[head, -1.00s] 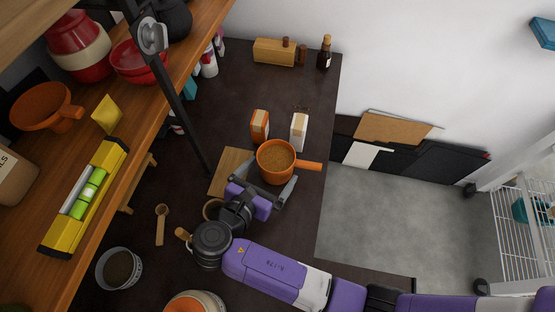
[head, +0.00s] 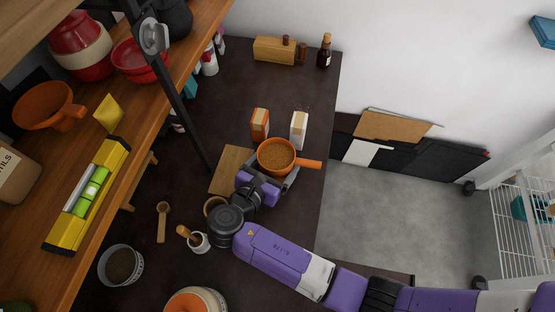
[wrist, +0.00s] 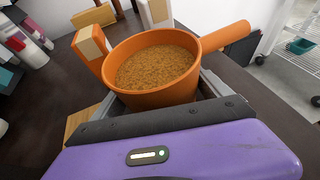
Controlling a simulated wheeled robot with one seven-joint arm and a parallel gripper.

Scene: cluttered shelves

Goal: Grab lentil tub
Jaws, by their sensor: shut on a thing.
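An orange tub with a side handle (head: 276,158), filled with brown grains like lentils, is upright above the dark counter. In the wrist view the orange tub (wrist: 155,93) is between the two fingers. My gripper (head: 270,178) is shut on its body from the near side, with the handle pointing right. Part of the fingers is hidden by the tub. I cannot tell whether its base touches the counter. A beige container (head: 14,172) on the left shelf bears a cut-off label that seems to end in "TILS".
Two small cartons, orange (head: 260,124) and white (head: 299,129), stand close behind the tub. A wooden board (head: 231,168) lies left of it. A dark shelf post (head: 184,110) rises to the left.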

